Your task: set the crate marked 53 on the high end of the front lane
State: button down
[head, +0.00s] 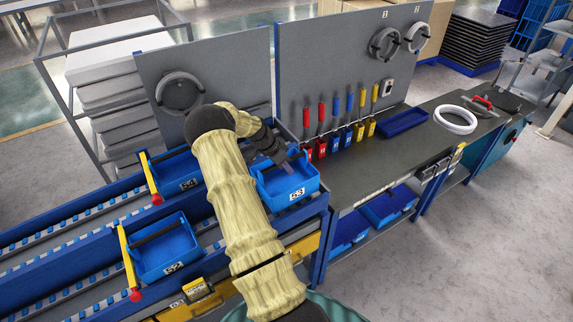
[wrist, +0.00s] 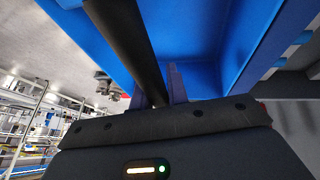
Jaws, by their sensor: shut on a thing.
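The blue crate marked 53 (head: 284,191) is at the right end of the roller lanes, beside the workbench. My gripper (head: 289,166) is shut on its dark handle bar, with the arm reaching over from the front. In the wrist view the black handle (wrist: 128,38) passes by the fingers (wrist: 160,85), and the blue inside of the crate (wrist: 195,45) lies beyond. I cannot tell whether the crate touches a lane. The front lane (head: 95,308) holds the blue crate marked 52 (head: 165,250) farther left. My arm hides part of the lanes' right side.
The blue crate marked 54 (head: 176,172) stands on the rear lane (head: 60,227). Yellow bars with red ends (head: 129,262) stand at the left of crates 52 and 54. A grey panel (head: 215,75) rises behind. The workbench (head: 400,150) holds red, blue and yellow holders and a blue tray (head: 403,122).

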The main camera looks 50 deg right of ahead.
jog(key=shift+f+b, duration=1.55)
jog(key=shift+f, duration=0.6)
jog(key=c, duration=1.3)
grip_release()
jog(key=b+v, duration=0.5)
jog(key=v, duration=1.2)
jog(key=shift+a+r, duration=0.15)
jog(key=shift+r, duration=0.05)
jog(key=shift+s, duration=0.1)
